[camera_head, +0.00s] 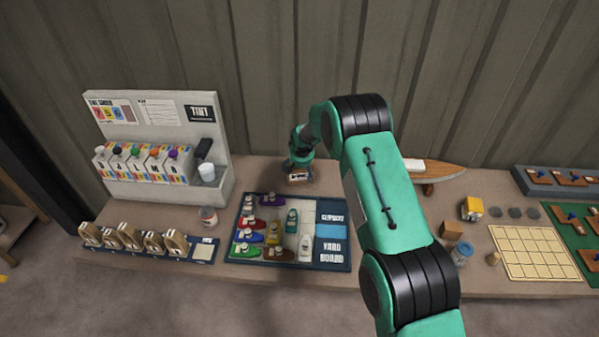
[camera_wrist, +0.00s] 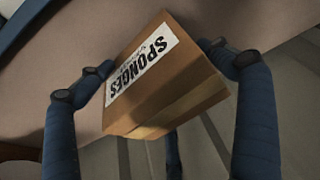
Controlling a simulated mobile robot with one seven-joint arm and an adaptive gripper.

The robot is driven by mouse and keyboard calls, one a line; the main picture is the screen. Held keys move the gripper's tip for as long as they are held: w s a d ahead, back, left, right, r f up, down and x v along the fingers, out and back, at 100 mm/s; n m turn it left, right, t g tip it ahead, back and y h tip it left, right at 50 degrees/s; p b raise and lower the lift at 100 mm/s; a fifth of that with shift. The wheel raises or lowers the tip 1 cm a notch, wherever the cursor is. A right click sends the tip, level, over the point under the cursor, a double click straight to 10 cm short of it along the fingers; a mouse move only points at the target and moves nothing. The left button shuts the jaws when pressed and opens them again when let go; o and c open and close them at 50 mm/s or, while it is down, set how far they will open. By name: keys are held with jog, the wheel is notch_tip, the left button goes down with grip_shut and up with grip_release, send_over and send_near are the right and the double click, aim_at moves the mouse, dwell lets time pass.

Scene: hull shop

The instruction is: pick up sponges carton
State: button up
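The sponges carton (camera_head: 299,177) is a small brown box with a white label, at the back of the table near the wall. In the wrist view the carton (camera_wrist: 165,85) fills the middle, and its label reads SPONGES. My gripper (camera_head: 300,160) is at the carton, just above it in the head view. In the wrist view the blue fingers of my gripper (camera_wrist: 155,58) stand on both sides of the carton, tips close to its edges. A third finger shows partly behind it. Whether the fingers press on the carton, and whether it is off the table, I cannot tell.
A tint rack with bottles (camera_head: 145,160) stands left of the carton. A yard board (camera_head: 335,232) with small boat pieces lies in front. A wooden hull shape (camera_head: 435,172) is to the right, beyond my arm. A yellow grid (camera_head: 535,252) lies further right.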

jog(key=c, duration=0.4)
jog(key=shift+r, duration=0.5)
jog(key=c, duration=0.4)
notch_tip(320, 180, up, 3)
jog(key=shift+s+f, duration=0.1)
jog(key=shift+f, duration=0.05)
jog(key=c, duration=0.4)
jog(key=s+d, duration=0.2)
jog(key=s, duration=0.5)
jog(key=s+d+r+p, duration=0.1)
jog(key=s+d, duration=0.1)
jog(key=s, duration=0.6)
jog(key=shift+d+r, duration=0.15)
jog(key=shift+d, duration=0.15)
